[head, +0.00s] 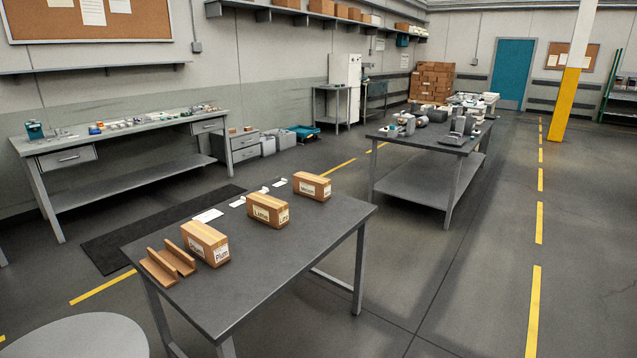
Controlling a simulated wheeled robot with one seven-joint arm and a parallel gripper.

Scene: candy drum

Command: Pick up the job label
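Several white paper pieces lie on the near dark table (290,262), behind the boxes. The largest is a flat white card (208,215) behind the nearest box. A smaller white piece (237,202) lies to its right, and another white piece (280,182) lies near the far end. I cannot tell which of them is the job label; any writing is too small to read. Three brown boxes with printed labels stand in a row: a Plum box (205,244), a Lime box (267,211) and a third box (312,187). My gripper is not in view.
A brown wooden rack (167,262) sits at the table's near left end. A round grey top (75,340) is cut off at lower left. A cluttered table (432,143) stands behind to the right, a workbench (125,136) along the left wall. Right-hand floor is clear.

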